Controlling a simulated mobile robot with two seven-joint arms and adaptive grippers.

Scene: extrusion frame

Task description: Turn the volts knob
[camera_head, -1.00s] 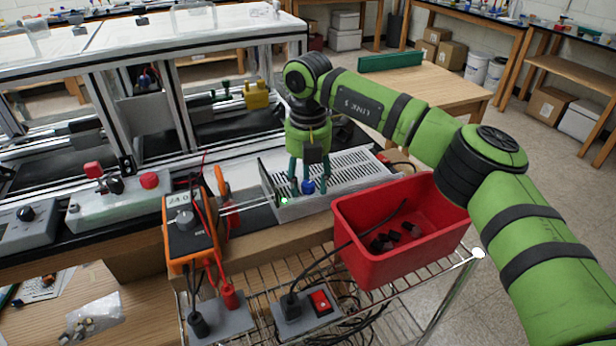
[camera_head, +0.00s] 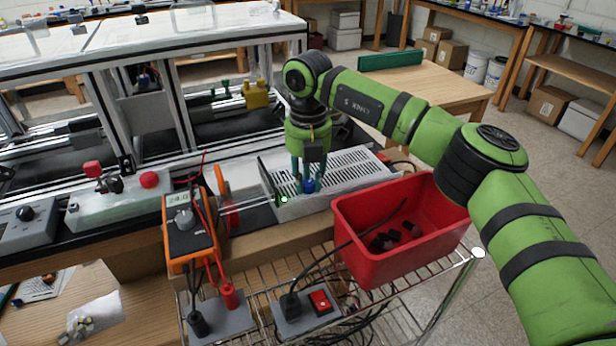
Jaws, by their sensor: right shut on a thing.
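A perforated metal power supply (camera_head: 345,172) lies on the bench edge in the head view. A round blue knob (camera_head: 309,186) shows at its near left end; its lettering cannot be read, so I cannot confirm that it is the volts knob. My right gripper (camera_head: 309,184) points down with its fingers on either side of the blue knob, shut on it. The fingers hide part of the knob. An orange multimeter (camera_head: 190,245) with a grey dial and a lit display stands to the left. My left gripper is not in view.
A red bin (camera_head: 365,250) holding small dark pieces stands just right of the supply, below my right arm. Red and black leads run from the multimeter. A red-switched socket box (camera_head: 318,300) sits on the wire shelf. The aluminium extrusion frame stands behind.

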